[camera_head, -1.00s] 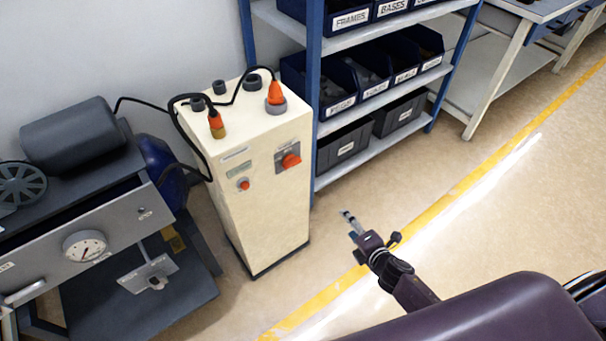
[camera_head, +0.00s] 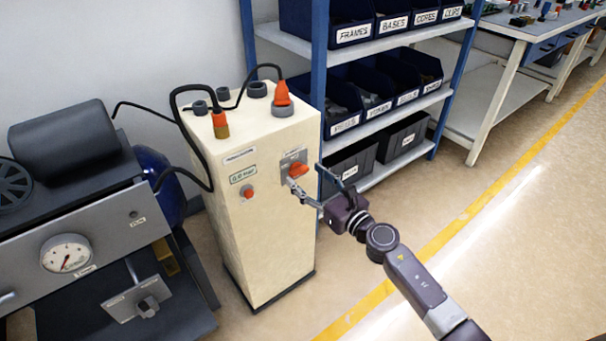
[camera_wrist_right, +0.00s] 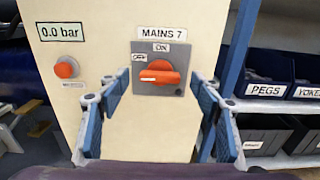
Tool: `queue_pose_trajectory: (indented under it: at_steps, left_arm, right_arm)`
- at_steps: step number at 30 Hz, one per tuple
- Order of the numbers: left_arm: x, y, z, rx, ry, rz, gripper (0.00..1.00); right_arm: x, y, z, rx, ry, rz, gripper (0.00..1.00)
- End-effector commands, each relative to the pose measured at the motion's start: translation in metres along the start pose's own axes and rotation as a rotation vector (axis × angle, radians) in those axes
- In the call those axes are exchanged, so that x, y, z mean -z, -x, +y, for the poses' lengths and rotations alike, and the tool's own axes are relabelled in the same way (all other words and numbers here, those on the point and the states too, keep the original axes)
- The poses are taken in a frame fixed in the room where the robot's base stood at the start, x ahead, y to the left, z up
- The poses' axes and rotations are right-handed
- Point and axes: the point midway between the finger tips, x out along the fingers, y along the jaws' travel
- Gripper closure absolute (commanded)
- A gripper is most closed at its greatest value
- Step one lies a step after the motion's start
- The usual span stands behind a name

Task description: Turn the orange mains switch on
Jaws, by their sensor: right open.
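The orange mains switch (camera_head: 298,170) is a rotary knob on a grey plate on the front of a cream cabinet (camera_head: 262,225). In the right wrist view the knob (camera_wrist_right: 160,77) sits under a "MAINS 7" label, with "ON" above it and "OFF" at its upper left. Its handle lies about level, its left end just below "OFF". My right gripper (camera_head: 318,188) is in front of the switch. In the wrist view its two fingers (camera_wrist_right: 160,112) are spread wide, one on each side of the knob, with nothing between them. My left gripper is not in view.
A red-orange button (camera_wrist_right: 66,68) is left of the switch under a "0.0 bar" display (camera_wrist_right: 61,33). A blue-framed shelf (camera_head: 319,60) with labelled bins stands close on the right. A machine with a gauge (camera_head: 66,254) is at left. Floor at the right is clear.

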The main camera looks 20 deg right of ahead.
Motion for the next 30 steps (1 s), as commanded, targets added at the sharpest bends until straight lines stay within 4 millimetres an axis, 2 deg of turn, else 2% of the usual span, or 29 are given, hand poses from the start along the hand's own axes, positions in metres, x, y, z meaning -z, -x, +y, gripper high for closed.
queue_pose_trajectory:
  at_steps: [3, 6, 15, 26, 30]
  left_arm:
    - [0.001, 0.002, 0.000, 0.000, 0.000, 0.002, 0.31]
    - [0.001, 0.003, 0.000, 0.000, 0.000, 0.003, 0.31]
    - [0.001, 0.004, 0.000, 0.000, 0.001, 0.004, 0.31]
    - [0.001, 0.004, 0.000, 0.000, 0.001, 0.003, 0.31]
    - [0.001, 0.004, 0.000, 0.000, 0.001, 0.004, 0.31]
  right_arm:
    - [0.000, -0.015, 0.000, 0.001, -0.001, -0.001, 0.41]
    - [0.001, -0.021, 0.000, 0.001, -0.001, 0.000, 0.41]
    - [0.001, -0.023, 0.000, 0.001, -0.001, 0.001, 0.41]
    - [0.001, -0.022, 0.000, 0.001, -0.002, 0.001, 0.80]
    - [0.001, -0.022, 0.000, 0.001, -0.004, 0.001, 0.82]
